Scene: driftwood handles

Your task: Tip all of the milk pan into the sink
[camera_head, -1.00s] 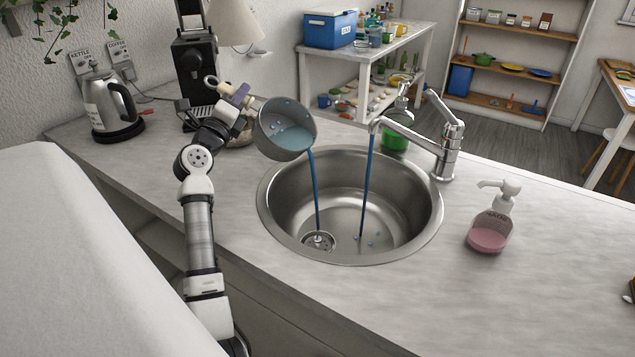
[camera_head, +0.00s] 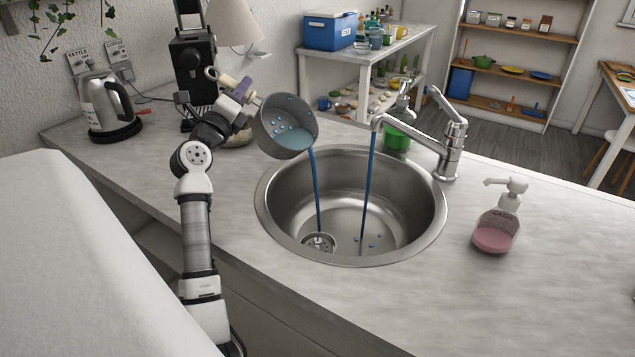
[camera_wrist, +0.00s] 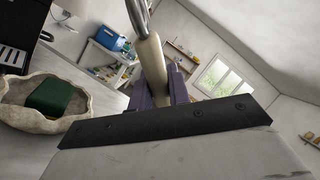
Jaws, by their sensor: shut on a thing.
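The grey milk pan (camera_head: 291,146) is tilted over the left rim of the round steel sink (camera_head: 418,237). A blue stream runs from its lip down to the drain (camera_head: 319,243). A little bluish liquid and several drops show inside the pan. My gripper (camera_head: 241,92) is shut on the pan's pale handle (camera_head: 222,80), left of the sink. In the wrist view the handle (camera_wrist: 151,65) stands up between the purple fingers (camera_wrist: 160,98). The tap (camera_head: 415,135) is running a second blue stream into the sink.
A pink soap bottle (camera_head: 497,225) stands right of the sink and a green bottle (camera_head: 397,135) behind it. A kettle (camera_head: 104,105) and a coffee machine (camera_head: 194,65) stand at the left. A bowl with a green thing (camera_wrist: 50,98) is beside my gripper. The front right counter is clear.

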